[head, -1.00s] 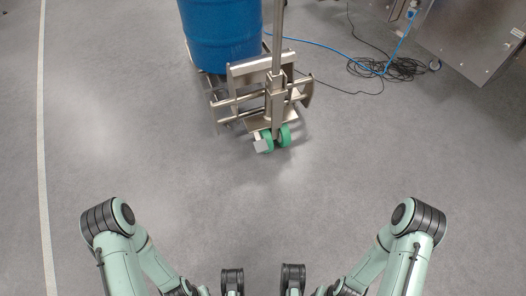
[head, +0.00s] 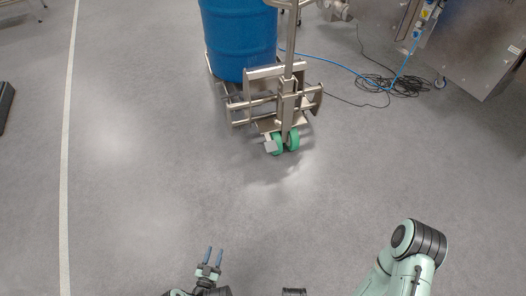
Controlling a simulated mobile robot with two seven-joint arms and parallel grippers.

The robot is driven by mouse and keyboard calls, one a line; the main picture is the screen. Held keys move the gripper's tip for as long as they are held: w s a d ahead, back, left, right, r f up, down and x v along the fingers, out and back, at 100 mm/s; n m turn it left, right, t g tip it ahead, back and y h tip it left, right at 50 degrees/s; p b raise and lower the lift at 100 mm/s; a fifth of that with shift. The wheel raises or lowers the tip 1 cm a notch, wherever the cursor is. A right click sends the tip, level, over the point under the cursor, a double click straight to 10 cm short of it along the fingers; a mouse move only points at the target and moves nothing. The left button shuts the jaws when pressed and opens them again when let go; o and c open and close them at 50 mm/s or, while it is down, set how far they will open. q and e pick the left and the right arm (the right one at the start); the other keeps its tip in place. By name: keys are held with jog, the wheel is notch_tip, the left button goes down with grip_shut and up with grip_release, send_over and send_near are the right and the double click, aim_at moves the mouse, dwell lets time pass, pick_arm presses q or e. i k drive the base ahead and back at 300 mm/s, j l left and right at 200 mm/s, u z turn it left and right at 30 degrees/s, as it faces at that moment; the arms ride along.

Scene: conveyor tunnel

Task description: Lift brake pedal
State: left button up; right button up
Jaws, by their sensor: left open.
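A small light metal pedal (head: 270,146) juts from the left side of the green wheels (head: 285,141) at the near end of a steel trolley (head: 288,98). It sits low near the floor; its exact tilt is too small to tell. My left gripper (head: 213,251) is at the bottom, left of centre, open with two blue-grey fingers apart and nothing between them. It is well short of the trolley. My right gripper (head: 293,292) is mostly cut off at the bottom edge, so its fingers are hidden.
A blue drum (head: 239,40) stands on the trolley. A blue hose and coiled black cables (head: 400,84) lie on the floor at right, beside a steel cabinet (head: 470,45). The floor between me and the trolley is clear.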

aim_at(271, 146)
jog(key=i+l+u, duration=0.25)
jog(key=u, duration=0.15)
jog(key=i+l+u, duration=0.15)
jog(key=l+u, duration=0.2)
jog(key=l, duration=0.15)
jog(key=i+l, duration=0.15)
jog(key=l, duration=0.25)
jog(key=i+l+u, duration=0.1)
jog(key=l, duration=0.3)
jog(key=i+l, duration=0.2)
jog(key=l, duration=0.25)
jog(key=i+l+u, duration=0.1)
jog(key=l, duration=0.3)
jog(key=i+l+u, duration=0.1)
jog(key=l, duration=0.35)
